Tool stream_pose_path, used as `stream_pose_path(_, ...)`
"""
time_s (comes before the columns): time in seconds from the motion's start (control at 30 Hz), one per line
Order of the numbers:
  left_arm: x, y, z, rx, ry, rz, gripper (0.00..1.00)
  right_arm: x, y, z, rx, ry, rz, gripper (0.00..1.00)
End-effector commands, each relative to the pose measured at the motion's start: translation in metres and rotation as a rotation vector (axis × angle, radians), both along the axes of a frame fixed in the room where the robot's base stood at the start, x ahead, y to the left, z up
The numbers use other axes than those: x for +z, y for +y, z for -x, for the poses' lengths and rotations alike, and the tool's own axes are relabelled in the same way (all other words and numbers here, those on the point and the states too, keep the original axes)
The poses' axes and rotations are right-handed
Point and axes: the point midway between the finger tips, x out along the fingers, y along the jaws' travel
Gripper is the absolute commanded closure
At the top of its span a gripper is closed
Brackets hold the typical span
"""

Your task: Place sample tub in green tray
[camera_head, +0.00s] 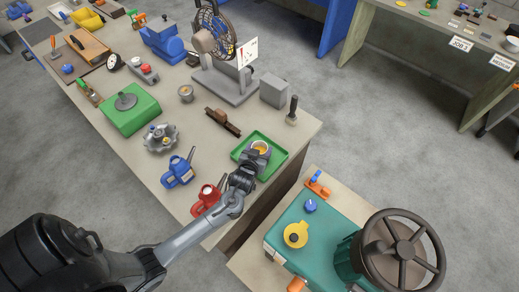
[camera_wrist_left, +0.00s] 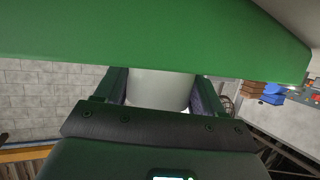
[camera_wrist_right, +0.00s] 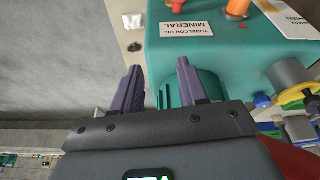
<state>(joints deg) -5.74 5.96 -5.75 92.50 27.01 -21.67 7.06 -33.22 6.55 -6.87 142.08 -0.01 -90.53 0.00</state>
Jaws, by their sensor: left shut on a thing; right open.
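The green tray (camera_head: 279,166) lies at the near right end of the workbench. My left gripper (camera_head: 257,152) is over the tray, shut on the sample tub (camera_head: 260,147), a small round tub with orange contents. In the left wrist view, the pale wall of the tub (camera_wrist_left: 158,90) sits between the two fingers, and a broad green surface (camera_wrist_left: 150,32) crosses the top. I cannot tell whether the tub touches the tray floor. My right gripper (camera_wrist_right: 160,85) is open and empty in the right wrist view. It is not seen in the head view.
A red can (camera_head: 207,199) and a blue can (camera_head: 177,172) stand left of the tray. A brown block (camera_head: 222,122), grey box (camera_head: 274,91) and dark-handled tool (camera_head: 292,112) stand behind it. A teal machine with a handwheel (camera_head: 402,250) stands at the front right.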

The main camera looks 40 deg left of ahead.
Motion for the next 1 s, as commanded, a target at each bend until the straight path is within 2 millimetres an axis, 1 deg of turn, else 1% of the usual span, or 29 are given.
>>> stream_pose_path(0.07,-0.003,0.000,0.000,0.000,0.000,0.000,0.64,-0.001,0.000,0.000,0.000,0.000,0.000,0.57)
stream_pose_path(0.1,-0.002,0.000,0.000,0.000,0.000,0.000,0.25,-0.001,0.000,0.000,0.000,0.000,0.000,0.57)
stream_pose_path(0.23,-0.002,0.000,0.000,0.000,0.000,0.000,0.06,-0.001,-0.001,0.000,0.001,0.000,0.002,0.57)
stream_pose_path(0.47,-0.002,0.000,0.000,0.000,0.000,0.000,0.06,-0.001,-0.002,0.000,0.006,0.000,0.009,0.57)
stream_pose_path(0.6,0.002,-0.001,0.001,0.000,0.000,0.000,0.06,0.001,-0.002,0.000,0.007,-0.001,0.011,0.57)
stream_pose_path(0.77,0.008,-0.007,0.017,0.001,0.000,0.002,0.06,0.003,-0.002,0.000,0.006,0.000,0.009,0.57)
stream_pose_path(1.0,0.022,-0.020,0.046,0.000,0.001,0.001,0.06,0.006,-0.001,0.000,0.004,0.000,0.007,0.57)
